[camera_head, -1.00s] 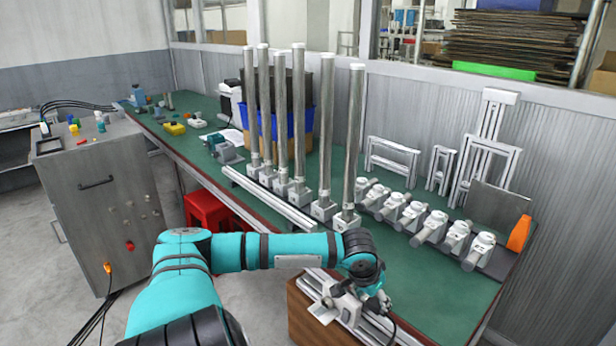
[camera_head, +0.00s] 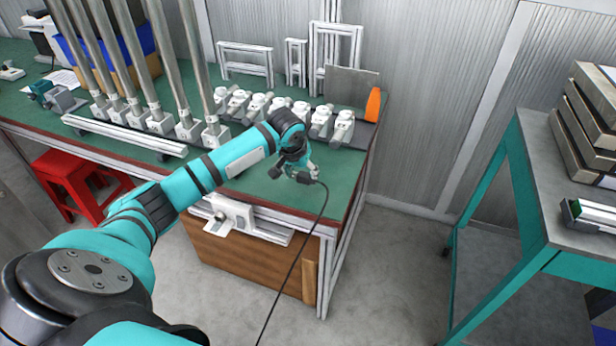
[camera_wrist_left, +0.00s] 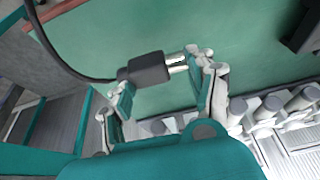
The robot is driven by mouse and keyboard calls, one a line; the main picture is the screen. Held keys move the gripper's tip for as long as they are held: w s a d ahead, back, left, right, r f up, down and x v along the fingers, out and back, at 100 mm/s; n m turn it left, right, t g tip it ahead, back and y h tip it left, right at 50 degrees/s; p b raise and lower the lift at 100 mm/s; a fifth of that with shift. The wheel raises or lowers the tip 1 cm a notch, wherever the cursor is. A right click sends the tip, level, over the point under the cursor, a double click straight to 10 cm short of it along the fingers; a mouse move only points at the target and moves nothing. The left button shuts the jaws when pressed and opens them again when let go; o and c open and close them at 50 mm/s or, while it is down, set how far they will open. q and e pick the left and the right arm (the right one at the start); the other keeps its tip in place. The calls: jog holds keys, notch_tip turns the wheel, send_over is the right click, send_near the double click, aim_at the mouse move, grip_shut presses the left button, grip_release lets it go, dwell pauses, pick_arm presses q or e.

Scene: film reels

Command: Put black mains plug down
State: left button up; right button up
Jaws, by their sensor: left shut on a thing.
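My left gripper (camera_head: 296,172) is shut on the black mains plug (camera_wrist_left: 150,69). The plug lies across between the two fingers in the left wrist view, with its metal end by the right finger. In the head view the plug is small and mostly hidden by the gripper. Its black cable (camera_head: 306,252) hangs from the gripper to the floor and past the table's front edge. The gripper is over the right front part of the green table top (camera_head: 255,184); I cannot tell whether the plug touches it. My right gripper is not in view.
A row of white fittings (camera_head: 321,121) and upright metal posts (camera_head: 152,62) stand behind the gripper. An orange piece (camera_head: 373,104) is at the table's right end. A teal-framed cart (camera_head: 540,180) stands to the right. Bare green surface lies around the gripper.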

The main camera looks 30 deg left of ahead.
aim_at(308, 178)
pick_arm(q)
jog(key=shift+w+d+f, duration=0.1)
jog(key=shift+w+d, duration=0.15)
jog(key=shift+w, duration=0.25)
jog(key=shift+w+d, duration=0.2)
jog(key=shift+w, duration=0.3)
jog(key=shift+f, duration=1.8)
jog(key=o, duration=1.1)
jog(key=shift+f, duration=0.1)
jog(key=shift+o, duration=0.2)
jog(key=v, duration=1.2)
jog(key=shift+p, duration=0.45)
jog(key=shift+d, duration=0.1)
